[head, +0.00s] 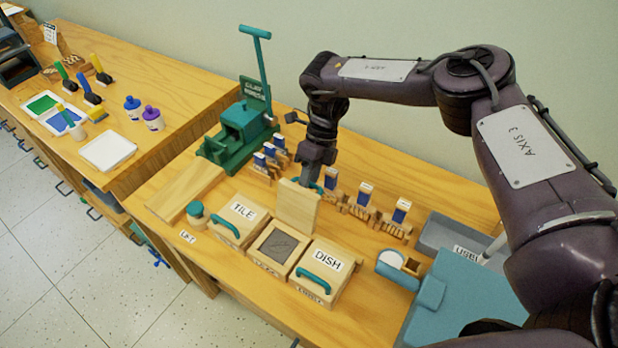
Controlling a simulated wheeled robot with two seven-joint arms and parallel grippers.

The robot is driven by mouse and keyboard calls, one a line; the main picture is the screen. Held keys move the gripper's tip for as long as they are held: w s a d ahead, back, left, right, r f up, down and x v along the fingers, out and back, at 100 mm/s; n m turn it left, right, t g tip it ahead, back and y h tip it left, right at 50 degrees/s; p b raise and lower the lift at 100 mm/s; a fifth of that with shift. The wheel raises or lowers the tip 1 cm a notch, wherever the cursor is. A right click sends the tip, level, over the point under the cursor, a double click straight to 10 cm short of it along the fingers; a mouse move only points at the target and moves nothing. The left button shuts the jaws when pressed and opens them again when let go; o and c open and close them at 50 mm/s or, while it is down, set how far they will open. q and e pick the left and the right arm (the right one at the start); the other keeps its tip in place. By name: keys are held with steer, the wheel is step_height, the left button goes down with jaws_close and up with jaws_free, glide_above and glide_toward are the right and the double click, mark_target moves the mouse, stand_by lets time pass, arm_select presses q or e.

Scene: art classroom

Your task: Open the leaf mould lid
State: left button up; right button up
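Three wooden moulds stand in a row on the table. The middle one, the leaf mould (274,248), is open and shows a dark grey inside; its label below is only partly readable. Its wooden lid (297,206) stands upright at the mould's far edge. A bit of teal handle shows behind the lid's top right. My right gripper (312,178) points down at that handle, just behind the lid's top edge. Its fingertips are small and partly hidden, so I cannot tell whether they grip the handle. My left gripper is not in view.
The TILE mould (237,222) and DISH mould (321,272) flank it, shut, with teal handles. Several small stamps (364,194) stand behind. A green press (240,128) is at back left. A teal box (465,295) and grey tray (447,235) lie right.

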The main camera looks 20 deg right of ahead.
steer(key=b+v, duration=0.1)
steer(key=v, duration=0.7)
steer(key=shift+b, duration=0.3)
